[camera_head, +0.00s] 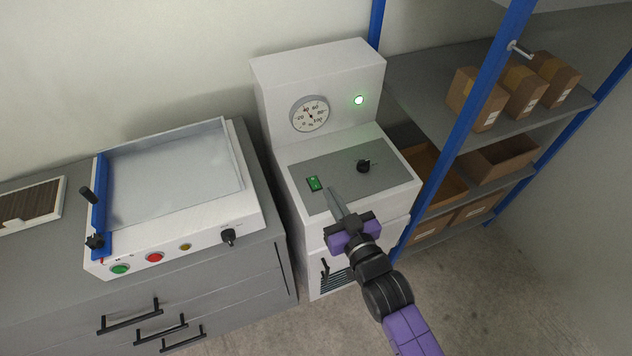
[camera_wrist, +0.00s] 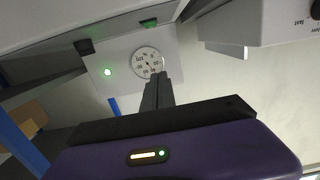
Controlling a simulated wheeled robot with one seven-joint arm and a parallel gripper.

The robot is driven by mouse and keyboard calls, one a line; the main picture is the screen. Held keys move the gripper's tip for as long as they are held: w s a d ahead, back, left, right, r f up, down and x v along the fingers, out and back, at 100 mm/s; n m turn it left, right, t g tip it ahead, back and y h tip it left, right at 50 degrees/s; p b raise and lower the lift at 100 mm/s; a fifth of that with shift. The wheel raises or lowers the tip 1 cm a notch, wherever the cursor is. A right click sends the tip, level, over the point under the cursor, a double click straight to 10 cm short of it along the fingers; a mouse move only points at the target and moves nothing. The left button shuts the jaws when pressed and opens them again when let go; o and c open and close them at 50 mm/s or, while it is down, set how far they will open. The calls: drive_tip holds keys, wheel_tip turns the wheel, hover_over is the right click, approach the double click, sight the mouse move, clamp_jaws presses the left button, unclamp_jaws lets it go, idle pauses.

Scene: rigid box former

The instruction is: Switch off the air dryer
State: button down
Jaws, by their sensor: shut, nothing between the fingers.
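The air dryer (camera_head: 325,85) is a white cabinet with a round dial gauge (camera_head: 310,114), a lit green lamp (camera_head: 359,100), a grey sloping panel, a black knob (camera_head: 364,166) and a green rocker switch (camera_head: 314,184). My gripper (camera_head: 335,192) is shut and empty. In the head view its fingertips appear just right of the green switch, over the panel's front part; I cannot tell whether they touch the panel. The wrist view appears upside down and shows the gauge (camera_wrist: 146,62), the lit lamp (camera_wrist: 108,72) and the green switch (camera_wrist: 149,23) beyond the shut fingers (camera_wrist: 160,85).
Left of the dryer, a grey drawer cabinet (camera_head: 215,290) bears a white machine (camera_head: 190,235) with a blue bar, coloured buttons and a black knob. At right stands a blue-framed shelf (camera_head: 425,85) with cardboard boxes (camera_head: 475,97). Bare floor (camera_head: 520,290) lies at front right.

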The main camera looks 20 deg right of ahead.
drive_tip(key=shift+s+f, duration=0.2)
drive_tip(key=shift+f, duration=0.6)
drive_tip(key=p, duration=0.1)
hover_over(316, 187)
drive_tip(key=shift+s+f, duration=0.4)
drive_tip(key=shift+f, duration=0.05)
drive_tip(key=shift+w+f, duration=0.15)
drive_tip(key=shift+f, duration=0.5)
drive_tip(key=shift+w+f, duration=0.15)
drive_tip(key=shift+f, duration=0.45)
drive_tip(key=shift+w+f, duration=0.1)
drive_tip(key=shift+f, duration=0.8)
